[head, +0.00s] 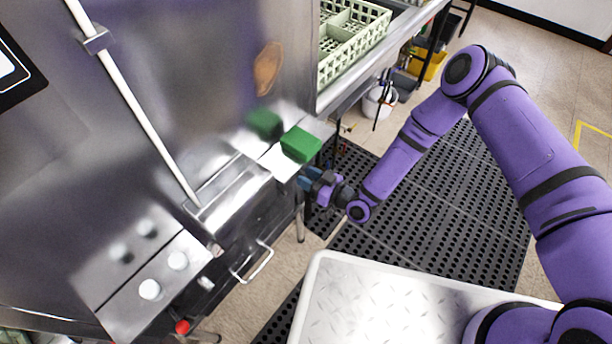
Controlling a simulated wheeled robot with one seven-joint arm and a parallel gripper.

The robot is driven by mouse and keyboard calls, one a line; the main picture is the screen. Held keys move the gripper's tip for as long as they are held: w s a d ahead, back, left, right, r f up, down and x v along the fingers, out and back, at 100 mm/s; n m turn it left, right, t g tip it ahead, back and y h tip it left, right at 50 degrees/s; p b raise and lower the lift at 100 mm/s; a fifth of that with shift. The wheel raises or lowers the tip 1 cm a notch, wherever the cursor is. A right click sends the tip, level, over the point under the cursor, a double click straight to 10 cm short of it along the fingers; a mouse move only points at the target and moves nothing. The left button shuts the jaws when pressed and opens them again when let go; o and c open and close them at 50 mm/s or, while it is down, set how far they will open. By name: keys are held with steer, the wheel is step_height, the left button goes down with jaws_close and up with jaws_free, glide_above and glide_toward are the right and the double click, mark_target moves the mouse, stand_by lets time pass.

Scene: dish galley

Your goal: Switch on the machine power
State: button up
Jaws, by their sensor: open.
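The machine (190,90) is a large stainless-steel cabinet filling the left of the head view. On its lower front ledge are two round white knobs, one nearer (150,290) and one farther (178,260). A red knob or cap (183,327) sits low at the front. I cannot tell which part is the power switch. A green block (300,145) rests on the ledge's far right end. My gripper (306,179) is open, just below and in front of the green block, by the ledge's edge. Its fingertips are small here, and I cannot tell whether they touch anything.
A handle bar (255,263) sticks out from the machine's lower front. A pale green dish rack (350,40) stands on a steel counter behind. A white bucket (379,101) and a yellow bin (430,65) are beneath it. Black perforated mats (450,200) cover open floor.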

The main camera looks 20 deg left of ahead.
mark_target(305, 175)
steer(key=shift+w+a, duration=0.1)
steer(key=shift+a, duration=0.25)
steer(key=shift+c, duration=0.4)
jaws_close()
steer(key=shift+r, duration=0.1)
steer(key=shift+a+r+m+g+h, duration=0.1)
steer(key=shift+r+g+h, duration=0.5)
steer(key=shift+h, duration=0.95)
steer(key=shift+d+r+m+g+h, duration=0.1)
steer(key=shift+r+g+h, duration=0.4)
steer(key=shift+h, duration=1)
steer(key=shift+a+r+m+g+h, duration=0.1)
steer(key=shift+r+g+h, duration=0.5)
steer(key=shift+h, duration=0.95)
